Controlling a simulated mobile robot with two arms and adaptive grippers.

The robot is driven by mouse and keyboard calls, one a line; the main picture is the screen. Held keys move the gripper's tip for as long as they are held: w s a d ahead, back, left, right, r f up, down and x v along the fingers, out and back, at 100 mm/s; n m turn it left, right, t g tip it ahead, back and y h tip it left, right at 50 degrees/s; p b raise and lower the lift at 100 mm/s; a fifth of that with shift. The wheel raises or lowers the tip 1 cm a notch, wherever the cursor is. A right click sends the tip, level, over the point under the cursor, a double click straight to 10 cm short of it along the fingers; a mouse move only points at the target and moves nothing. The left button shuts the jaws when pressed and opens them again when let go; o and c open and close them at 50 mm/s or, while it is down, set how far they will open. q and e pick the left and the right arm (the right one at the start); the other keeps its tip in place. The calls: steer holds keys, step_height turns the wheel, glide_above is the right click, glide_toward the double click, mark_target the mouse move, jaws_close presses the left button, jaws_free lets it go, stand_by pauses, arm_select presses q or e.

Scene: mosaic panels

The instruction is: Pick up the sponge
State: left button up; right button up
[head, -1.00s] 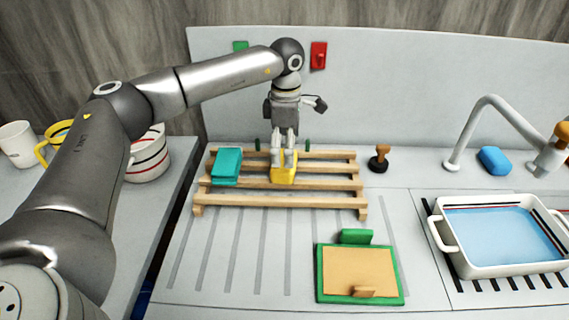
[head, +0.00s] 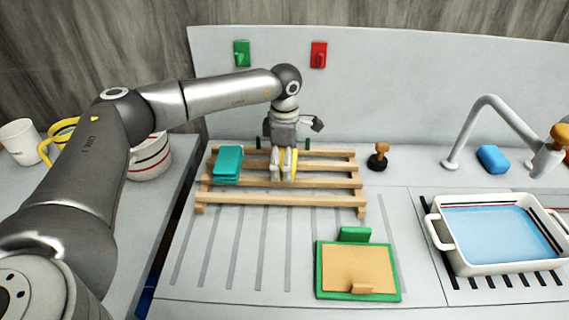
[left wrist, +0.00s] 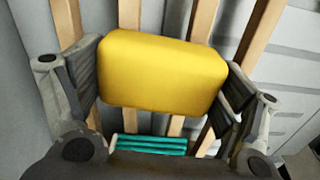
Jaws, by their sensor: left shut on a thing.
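The yellow sponge (head: 290,156) is at the wooden slatted rack (head: 330,199), partly hidden behind my fingers in the head view. In the left wrist view the sponge (left wrist: 160,73) fills the space between the two fingers, with slats behind it. My left gripper (head: 283,172) points down over the middle of the rack and is shut on the sponge; it also shows in the left wrist view (left wrist: 162,85). I cannot tell whether the sponge touches the slats. My right gripper is not in view.
Folded teal cloths (head: 227,164) lie on the rack's left. A wooden-handled stamp-like object (head: 379,157) stands right of the rack. A green-framed board (head: 357,269) lies in front. A white basin (head: 480,270), a blue block (head: 493,159) and a faucet (head: 452,160) are at right.

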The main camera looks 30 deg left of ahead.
arm_select(q)
steer(key=shift+r+b, duration=0.3)
steer(key=shift+r, duration=0.2)
step_height(320, 180, up, 2)
steer(key=shift+d+r+b, duration=0.1)
steer(key=shift+r+b, duration=0.1)
steer(key=shift+b, duration=0.35)
steer(key=s+d+r, duration=0.1)
steer(key=s+r+b, duration=0.1)
steer(key=r, duration=0.1)
steer(key=s+d+r, duration=0.1)
steer(key=r, duration=0.1)
steer(key=shift+s+d, duration=0.3)
steer(key=shift+s, duration=0.05)
steer(key=s+d+r+b, duration=0.2)
steer(key=s+d+r, duration=0.2)
steer(key=s, duration=0.3)
steer(key=shift+s+d+r, duration=0.35)
steer(key=shift+d, duration=0.3)
steer(key=shift+o, duration=0.8)
steer(key=shift+c, duration=1.4)
